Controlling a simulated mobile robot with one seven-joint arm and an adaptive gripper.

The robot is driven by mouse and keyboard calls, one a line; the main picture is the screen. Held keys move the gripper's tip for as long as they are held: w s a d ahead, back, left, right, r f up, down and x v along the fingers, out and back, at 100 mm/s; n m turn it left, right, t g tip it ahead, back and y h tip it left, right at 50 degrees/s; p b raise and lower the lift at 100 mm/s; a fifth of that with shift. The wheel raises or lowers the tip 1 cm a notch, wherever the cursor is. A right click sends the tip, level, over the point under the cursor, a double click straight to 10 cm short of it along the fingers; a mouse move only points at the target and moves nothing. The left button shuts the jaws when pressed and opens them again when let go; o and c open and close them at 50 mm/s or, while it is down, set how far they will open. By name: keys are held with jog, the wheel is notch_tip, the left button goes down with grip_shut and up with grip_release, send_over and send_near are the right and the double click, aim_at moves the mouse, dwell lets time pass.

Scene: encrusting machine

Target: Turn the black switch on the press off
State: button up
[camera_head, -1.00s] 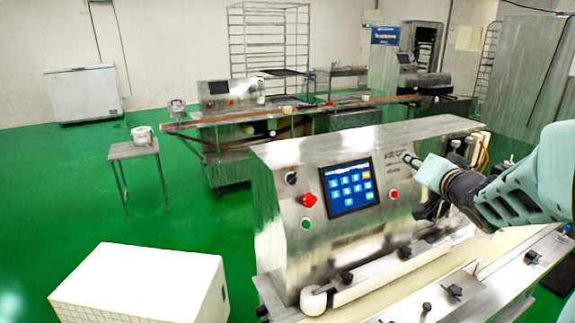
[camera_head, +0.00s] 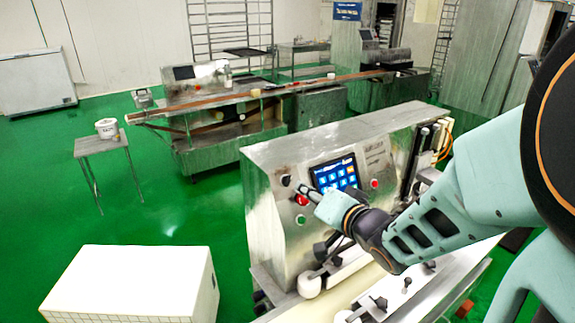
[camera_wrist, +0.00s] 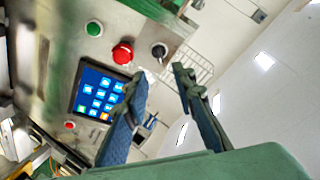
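The press (camera_head: 275,240) is a steel machine with a slanted front panel. Its black switch (camera_head: 286,181) is a small round knob at the panel's upper left. In the wrist view the black switch (camera_wrist: 159,51) shows in the gap just beyond my fingertips. My gripper (camera_head: 303,188) is in front of the panel, close to the right of the switch. In the wrist view my gripper (camera_wrist: 159,71) is open and empty, its two blue fingers apart. I cannot tell whether a finger touches the panel. The switch's pointing direction is too small to read.
The red button (camera_head: 302,200) and the green button (camera_head: 300,219) sit below the switch. The touchscreen (camera_head: 334,174) is to its right, partly behind my gripper. A white box (camera_head: 135,285) stands at the front left.

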aim_at(289, 181)
jog(key=b+x, duration=0.4)
jog(key=x, duration=0.4)
jog(key=shift+w+f+b, duration=0.2)
jog(key=shift+f+b, duration=0.1)
jog(key=shift+b, duration=0.1)
jog(key=shift+b+x, duration=0.3)
jog(key=shift+x, duration=0.5)
jog(key=shift+r, duration=0.2)
grip_shut()
